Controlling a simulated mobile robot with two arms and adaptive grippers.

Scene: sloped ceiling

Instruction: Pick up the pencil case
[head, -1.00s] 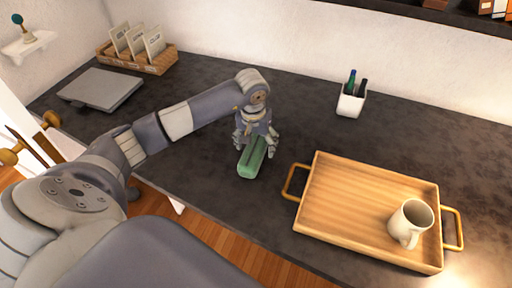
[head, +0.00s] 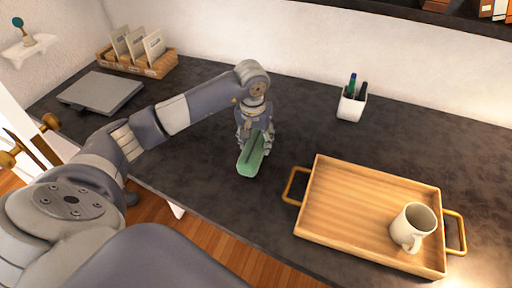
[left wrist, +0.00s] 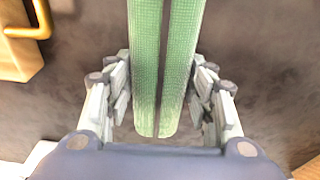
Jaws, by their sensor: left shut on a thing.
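The green pencil case (head: 250,163) is long and soft-looking, with a dark line along its top. It is on or just above the dark desk, left of the wooden tray; I cannot tell whether it touches the desk. My left gripper (head: 254,138) is over its far end, pointing down, with its fingers shut on the sides of the case. In the left wrist view, the pencil case (left wrist: 146,65) runs between the two fingers of the left gripper (left wrist: 162,100). My right gripper is not in view.
A wooden tray (head: 340,215) with brass handles holds a white mug (head: 411,226) at the right. A white pen cup (head: 351,106) stands at the back. A grey flat box (head: 101,91) and a wooden organizer (head: 155,68) are at the back left. Desk around the case is clear.

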